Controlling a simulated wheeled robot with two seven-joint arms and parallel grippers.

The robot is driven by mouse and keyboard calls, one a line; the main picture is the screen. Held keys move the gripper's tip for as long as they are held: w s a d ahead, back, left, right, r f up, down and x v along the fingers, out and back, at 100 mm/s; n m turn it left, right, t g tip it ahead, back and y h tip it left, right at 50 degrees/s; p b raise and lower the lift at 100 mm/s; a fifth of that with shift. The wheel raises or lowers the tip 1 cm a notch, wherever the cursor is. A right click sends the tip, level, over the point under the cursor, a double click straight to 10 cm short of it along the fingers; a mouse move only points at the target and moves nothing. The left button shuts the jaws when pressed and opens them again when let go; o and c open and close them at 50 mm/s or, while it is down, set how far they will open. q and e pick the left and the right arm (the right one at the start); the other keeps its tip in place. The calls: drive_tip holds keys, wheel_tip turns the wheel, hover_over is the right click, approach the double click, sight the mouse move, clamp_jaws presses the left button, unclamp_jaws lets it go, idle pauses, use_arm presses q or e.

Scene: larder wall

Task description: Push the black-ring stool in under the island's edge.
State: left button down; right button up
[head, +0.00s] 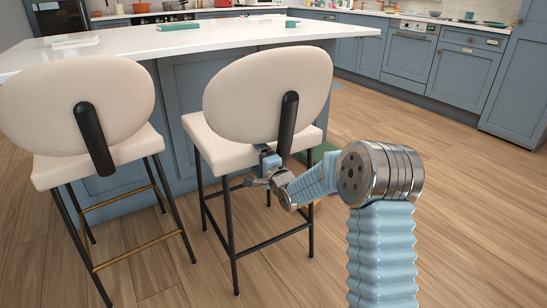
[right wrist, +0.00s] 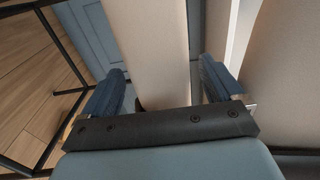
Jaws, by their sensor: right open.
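The black-ring stool (head: 268,95) has a cream seat and oval back, black legs and a black foot ring. It stands upright at the island's edge (head: 200,40), its back towards me. My right gripper (head: 262,168) is open at the rear of its seat, below the backrest and by the black back support. In the right wrist view my right gripper (right wrist: 163,88) has its two dark blue fingers spread, with a cream part of the stool (right wrist: 155,50) showing between them. I cannot tell whether they touch it. My left gripper is not in view.
A similar stool with a brass-coloured foot ring (head: 78,105) stands close on the left. Blue cabinets (head: 465,70) line the back wall. The wooden floor (head: 470,200) to the right is clear. A green item (head: 178,26) lies on the island top.

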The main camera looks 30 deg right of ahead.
drive_tip(key=shift+w, duration=0.15)
clamp_jaws()
idle(0.5)
